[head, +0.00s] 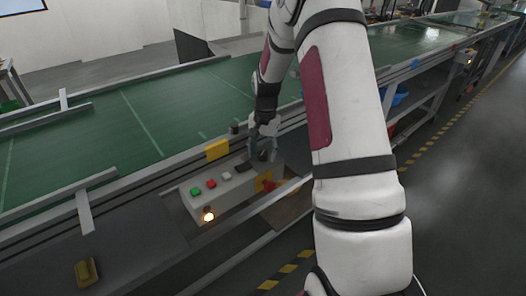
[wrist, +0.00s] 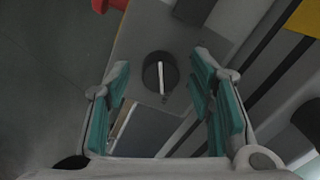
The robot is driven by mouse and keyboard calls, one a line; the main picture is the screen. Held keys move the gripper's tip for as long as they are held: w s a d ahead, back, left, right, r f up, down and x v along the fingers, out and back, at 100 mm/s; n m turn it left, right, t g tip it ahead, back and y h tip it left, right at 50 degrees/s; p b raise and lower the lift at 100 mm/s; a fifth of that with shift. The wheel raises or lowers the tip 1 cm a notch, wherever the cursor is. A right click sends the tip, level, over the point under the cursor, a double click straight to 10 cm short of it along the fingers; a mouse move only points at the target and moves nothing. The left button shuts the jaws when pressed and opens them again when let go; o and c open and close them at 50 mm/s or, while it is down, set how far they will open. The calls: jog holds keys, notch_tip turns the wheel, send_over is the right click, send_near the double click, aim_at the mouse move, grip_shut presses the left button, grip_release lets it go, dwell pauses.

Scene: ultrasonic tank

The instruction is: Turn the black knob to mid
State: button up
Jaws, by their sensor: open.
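The black knob (wrist: 158,72) is round with a white pointer line and sits on the grey control panel (wrist: 140,32). The line runs nearly straight up and down in the wrist view. My gripper (wrist: 162,76) is open, with one teal-padded finger on each side of the knob. A gap shows between the knob and each finger, so the fingers are around it but apart from it. In the head view my gripper (head: 263,157) is over the right end of the panel (head: 209,190), and I cannot make out the knob there.
The panel also carries a green button (head: 195,191), a red button (head: 211,184), a white button (head: 227,176) and a lit lamp (head: 208,216). A red control on a yellow plate (head: 263,183) is close to my gripper. A green conveyor belt (head: 150,115) runs behind the panel.

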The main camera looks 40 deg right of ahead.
jog(key=c, duration=1.2)
jog(key=shift+o, duration=0.2)
jog(key=shift+n, duration=0.4)
jog(key=n, duration=0.5)
jog(key=shift+n, duration=0.3)
jog(key=n+p, duration=0.1)
jog(key=n, duration=0.4)
jog(key=shift+d+g, duration=0.1)
jog(key=shift+g, duration=0.2)
jog(key=shift+w+n, duration=0.1)
jog(key=shift+n, duration=0.2)
jog(key=o, duration=1.2)
jog(key=shift+c, duration=0.2)
